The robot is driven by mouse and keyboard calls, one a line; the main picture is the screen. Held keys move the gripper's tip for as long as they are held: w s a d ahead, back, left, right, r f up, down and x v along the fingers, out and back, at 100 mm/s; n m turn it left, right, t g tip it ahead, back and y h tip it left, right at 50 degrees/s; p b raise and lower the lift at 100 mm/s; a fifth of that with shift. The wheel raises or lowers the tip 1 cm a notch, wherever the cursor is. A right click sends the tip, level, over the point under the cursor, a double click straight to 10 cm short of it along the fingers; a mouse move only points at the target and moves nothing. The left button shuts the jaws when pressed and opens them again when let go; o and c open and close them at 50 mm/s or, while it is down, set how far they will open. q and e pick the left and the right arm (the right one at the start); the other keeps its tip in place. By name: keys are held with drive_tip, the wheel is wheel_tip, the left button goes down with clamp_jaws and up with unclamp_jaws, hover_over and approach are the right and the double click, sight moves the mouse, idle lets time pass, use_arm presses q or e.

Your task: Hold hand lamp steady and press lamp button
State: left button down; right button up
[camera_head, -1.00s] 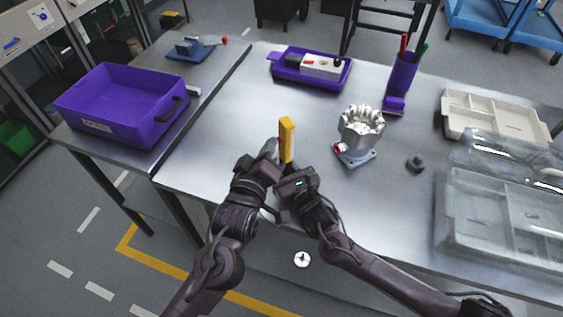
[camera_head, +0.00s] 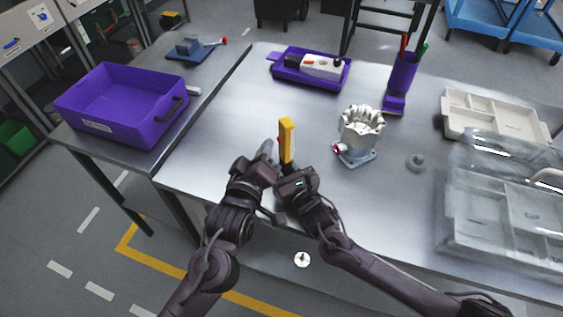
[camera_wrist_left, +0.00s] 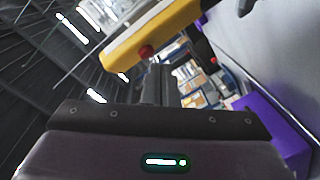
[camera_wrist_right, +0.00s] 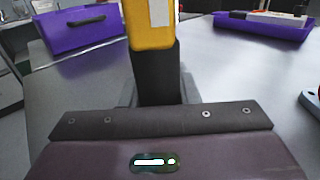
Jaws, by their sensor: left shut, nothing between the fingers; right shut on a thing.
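The yellow hand lamp (camera_head: 287,138) stands roughly upright above the near part of the table. My right gripper (camera_head: 288,165) is shut on its lower part; the lamp also shows in the right wrist view (camera_wrist_right: 151,28). In the left wrist view the lamp (camera_wrist_left: 160,32) crosses the top, with a red button (camera_wrist_left: 146,52) on its side. My left gripper (camera_head: 270,152) is shut and empty, just left of the lamp. Its fingers (camera_wrist_left: 157,82) point toward the lamp close to the button; I cannot tell whether they touch it.
A machined housing (camera_head: 361,137) on a blue-grey base stands right of the lamp. A purple tray (camera_head: 283,78) lies behind, a purple bin (camera_head: 118,128) stands at left, and pale divided trays (camera_head: 500,117) at right. The table between lamp and purple tray is clear.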

use_arm(q)
drive_tip(key=shift+a, duration=0.1)
drive_tip(key=s+a, duration=0.2)
drive_tip(key=a, duration=0.1)
drive_tip(key=s+a, duration=0.1)
drive_tip(key=a, duration=0.1)
idle(0.5)
use_arm(e)
drive_tip(key=o, duration=1.2)
drive_tip(key=shift+c, duration=0.2)
